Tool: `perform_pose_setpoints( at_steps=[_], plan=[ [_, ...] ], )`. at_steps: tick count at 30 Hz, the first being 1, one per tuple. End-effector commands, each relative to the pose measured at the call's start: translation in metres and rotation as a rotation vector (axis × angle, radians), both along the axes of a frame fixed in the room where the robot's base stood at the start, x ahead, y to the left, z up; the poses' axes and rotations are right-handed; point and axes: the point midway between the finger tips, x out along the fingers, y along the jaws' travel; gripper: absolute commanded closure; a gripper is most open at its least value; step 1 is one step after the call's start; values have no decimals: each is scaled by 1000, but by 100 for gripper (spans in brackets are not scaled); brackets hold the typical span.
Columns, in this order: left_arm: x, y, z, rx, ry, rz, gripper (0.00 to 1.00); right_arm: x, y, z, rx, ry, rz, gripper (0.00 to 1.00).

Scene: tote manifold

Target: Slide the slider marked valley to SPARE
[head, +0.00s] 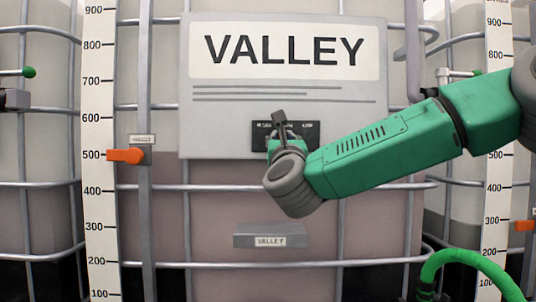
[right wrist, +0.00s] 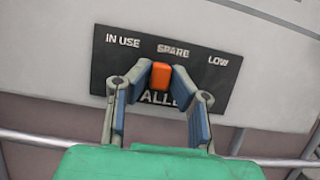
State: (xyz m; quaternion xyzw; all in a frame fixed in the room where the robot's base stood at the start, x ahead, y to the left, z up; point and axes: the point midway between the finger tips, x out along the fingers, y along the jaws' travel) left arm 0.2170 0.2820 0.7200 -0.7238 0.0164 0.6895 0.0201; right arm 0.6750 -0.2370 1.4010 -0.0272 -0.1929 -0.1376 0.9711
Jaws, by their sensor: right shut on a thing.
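The black slider plate (head: 313,130) marked valley sits on the grey panel (head: 220,125) below the large VALLEY sign. In the right wrist view, the plate (right wrist: 105,75) reads IN USE, SPARE and LOW from left to right. The orange slider knob (right wrist: 160,77) stands just below the word SPARE, perhaps slightly to its left. My right gripper (right wrist: 163,80) is shut on the knob, with its fingers on either side. In the head view my right gripper (head: 281,124) covers the middle of the plate and hides the knob. My left gripper is not in view.
An orange pointer (head: 126,155) sits at about 500 on the left scale (head: 97,200). A small grey VALLEY block (head: 270,235) is below the gripper. Metal cage bars cross the tote. A green hose (head: 470,258) curves at the lower right.

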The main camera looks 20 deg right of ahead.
Motion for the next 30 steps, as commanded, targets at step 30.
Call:
perform_pose_setpoints(
  at_steps=[30],
  plan=[
    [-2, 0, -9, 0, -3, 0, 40, -15, -4, -7, -2, 4, 3, 64]
  ],
)
